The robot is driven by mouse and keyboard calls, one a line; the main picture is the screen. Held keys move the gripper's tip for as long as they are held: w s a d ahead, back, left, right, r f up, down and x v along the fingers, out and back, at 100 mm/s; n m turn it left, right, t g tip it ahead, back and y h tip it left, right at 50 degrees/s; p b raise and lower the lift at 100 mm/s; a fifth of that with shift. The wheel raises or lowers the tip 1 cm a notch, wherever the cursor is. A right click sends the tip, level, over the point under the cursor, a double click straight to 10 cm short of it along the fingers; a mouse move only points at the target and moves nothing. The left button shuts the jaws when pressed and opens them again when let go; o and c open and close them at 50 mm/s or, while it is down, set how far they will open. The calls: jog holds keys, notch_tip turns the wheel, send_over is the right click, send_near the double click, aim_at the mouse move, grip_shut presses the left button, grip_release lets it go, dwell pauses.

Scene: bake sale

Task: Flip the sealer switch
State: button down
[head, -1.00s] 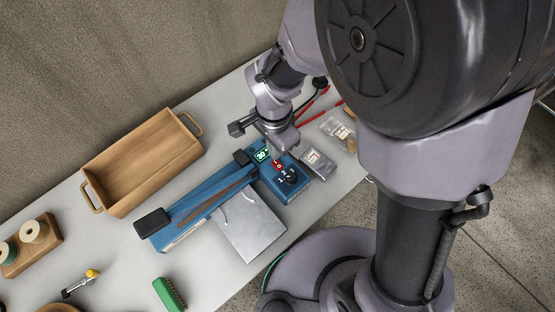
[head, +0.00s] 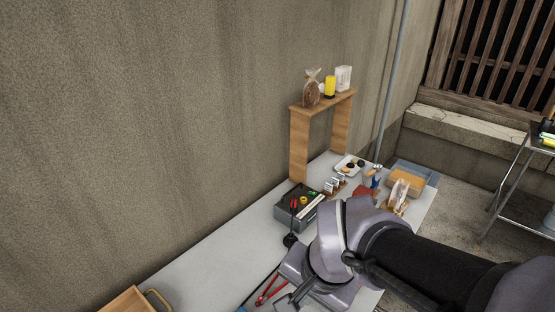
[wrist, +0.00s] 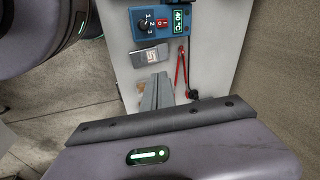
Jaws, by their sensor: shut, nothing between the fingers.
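The blue sealer (wrist: 140,32) shows at the top of the wrist view, cut off by the frame edge. On its end panel are a black knob (wrist: 143,22) marked 1, 2, 3, a small red switch (wrist: 162,22) and a lit green display (wrist: 178,20) reading 40 °C. I cannot tell which way the switch is tipped. My gripper (wrist: 157,80) is shut and empty, over the table and clear of the sealer. The sealer's long arm is out of view.
The wall runs behind.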

jog(key=s+d+r+n+t, duration=0.2)
jog(key=s+d+r+t, duration=0.1)
jog(key=s+d+r, duration=0.2)
jog(key=shift+s+d+b, duration=0.4)
jog(key=shift+s, duration=0.25)
jog(key=shift+r, duration=0.1)
jog(key=w+a+f+m+g+h+p, duration=0.1)
jog(key=w+a+f+m+g+p, duration=0.2)
jog(key=a+f, duration=0.8)
jog(key=w+a+g, duration=0.2)
jog(key=a, duration=0.1)
jog(key=shift+a+m+g+h, duration=0.3)
jog(key=shift+a+h, duration=0.05)
jog(key=shift+h, duration=0.05)
notch_tip(320, 180, down, 14)
jog(key=b, duration=0.5)
jog(key=shift+b, duration=0.35)
